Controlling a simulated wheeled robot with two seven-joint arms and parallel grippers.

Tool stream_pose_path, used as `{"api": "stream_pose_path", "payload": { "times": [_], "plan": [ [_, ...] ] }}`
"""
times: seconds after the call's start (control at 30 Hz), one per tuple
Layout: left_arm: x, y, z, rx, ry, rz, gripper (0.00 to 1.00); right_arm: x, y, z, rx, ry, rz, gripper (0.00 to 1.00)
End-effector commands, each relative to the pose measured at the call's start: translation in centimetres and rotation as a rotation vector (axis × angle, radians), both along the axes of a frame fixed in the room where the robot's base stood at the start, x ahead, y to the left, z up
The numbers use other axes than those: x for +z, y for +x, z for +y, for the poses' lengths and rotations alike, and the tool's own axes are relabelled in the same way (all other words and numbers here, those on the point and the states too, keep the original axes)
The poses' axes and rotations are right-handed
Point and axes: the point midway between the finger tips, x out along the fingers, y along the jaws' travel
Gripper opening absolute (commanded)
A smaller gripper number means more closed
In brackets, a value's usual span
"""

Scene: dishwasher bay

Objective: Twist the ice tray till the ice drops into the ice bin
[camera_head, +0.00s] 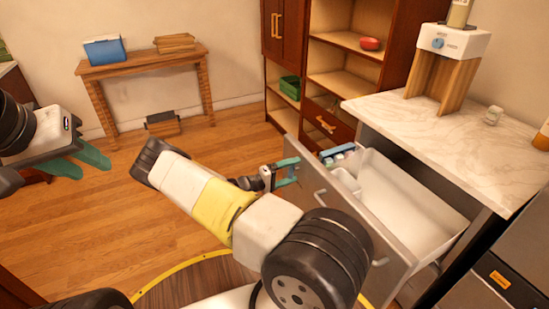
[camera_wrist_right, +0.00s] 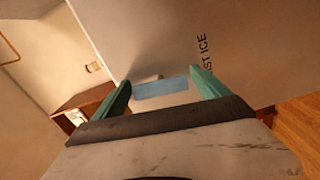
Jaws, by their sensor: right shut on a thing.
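The ice tray (camera_head: 338,153), blue with pale cubes, sits at the far end of the open drawer, just behind its front panel. The white ice bin (camera_head: 404,203) fills the drawer and looks empty where I see inside. My right gripper (camera_head: 290,172) is at the outer side of the drawer front near its far end. In the right wrist view a pale blue piece (camera_wrist_right: 161,88) lies between its teal fingers, and it is shut on this. I cannot tell whether the piece is part of the tray. My left gripper (camera_head: 88,160) is far left in the air; its jaw gap is unclear.
The drawer front (camera_head: 345,218) has a long bar handle, and lettering reading "ST ICE" shows in the wrist view (camera_wrist_right: 203,55). A marble counter (camera_head: 450,120) with a dispenser (camera_head: 452,42) stands right. A cabinet and side table (camera_head: 140,62) stand behind. Open floor lies left.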

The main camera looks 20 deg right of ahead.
Motion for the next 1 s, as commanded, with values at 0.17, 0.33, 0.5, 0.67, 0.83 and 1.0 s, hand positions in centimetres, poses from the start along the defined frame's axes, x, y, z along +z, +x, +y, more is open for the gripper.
{"api": "stream_pose_path", "payload": {
  "times": [0.17,0.33,0.5,0.67,0.83,1.0],
  "plan": [
    [0.00,0.00,0.00,0.000,0.000,0.000,0.36,-0.08,0.09,0.08,0.003,0.009,-0.089,0.45],
    [0.00,0.00,0.00,0.000,0.000,0.000,0.36,-0.14,0.08,0.10,0.003,0.016,-0.172,0.45],
    [0.00,0.00,0.00,0.000,0.000,0.000,0.36,-0.14,0.10,0.09,0.003,0.023,-0.256,0.45],
    [0.00,0.00,0.00,0.000,0.000,0.000,0.36,-0.15,0.10,0.08,0.003,0.027,-0.329,0.45],
    [0.00,0.00,0.00,0.000,0.000,0.000,0.36,-0.17,0.12,0.11,0.003,0.033,-0.392,0.45],
    [0.00,0.00,0.00,0.000,0.000,0.000,0.36,-0.20,0.09,0.07,0.002,0.037,-0.438,0.45]
  ]
}}
